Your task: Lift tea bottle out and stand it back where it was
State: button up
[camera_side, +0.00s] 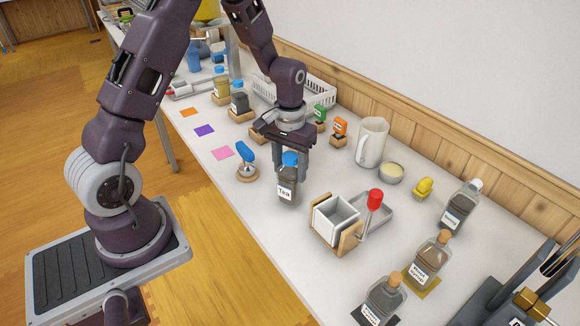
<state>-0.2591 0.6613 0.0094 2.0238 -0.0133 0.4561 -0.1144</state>
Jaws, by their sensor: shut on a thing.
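The tea bottle (285,194) is dark, with a blue cap and a white label reading "Tea". It is upright near the middle of the white table (215,185). My gripper (290,160) points down from above and is shut on the bottle at its cap and neck. The fingers partly cover the top of the bottle. I cannot tell whether its base touches the table or is slightly above it.
A blue item on a round wooden base (247,177) stands close left. A white box in a wooden holder (322,230) stands to the right, beside a red-topped item (375,199). A white pitcher (371,143) stands behind. Labelled bottles (428,262) stand at front right.

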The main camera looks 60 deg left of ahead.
aim_at(290, 155)
jog(key=shift+f, duration=0.65)
dwell(0.5)
jog(key=o, duration=1.6)
jog(key=shift+o, duration=0.2)
jog(key=shift+r, duration=0.15)
jog(key=shift+r, duration=3.85)
